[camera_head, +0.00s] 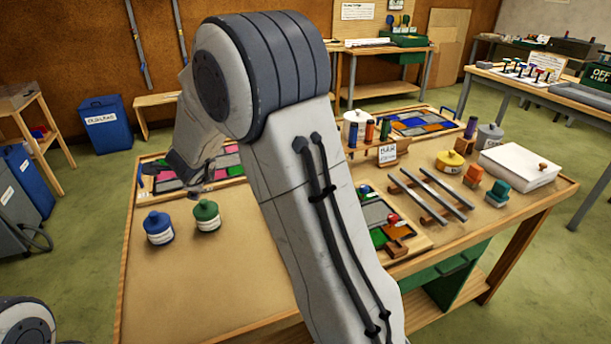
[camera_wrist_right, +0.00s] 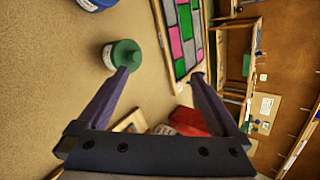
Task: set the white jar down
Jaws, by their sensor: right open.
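A white jar (camera_head: 357,122) stands at the back of the workbench, behind the rack of coloured bottles. It is partly hidden by the bottles and stands apart from my grippers. My right arm crosses the middle of the head view, and its gripper (camera_head: 193,178) hangs near the pink and grey leaded panel at the back left. In the right wrist view the right gripper (camera_wrist_right: 161,76) is open, with nothing between its fingertips. A red object with a white part (camera_wrist_right: 190,120) shows lower down between the fingers, partly hidden. My left gripper is out of view.
A blue jar (camera_head: 159,228) and a green jar (camera_head: 207,215) stand on the bench's left, where the front is bare. A yellow jar (camera_head: 450,162), grey jar (camera_head: 490,136), metal rails (camera_head: 432,195) and white stack (camera_head: 518,167) fill the right. My arm hides the bench's middle.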

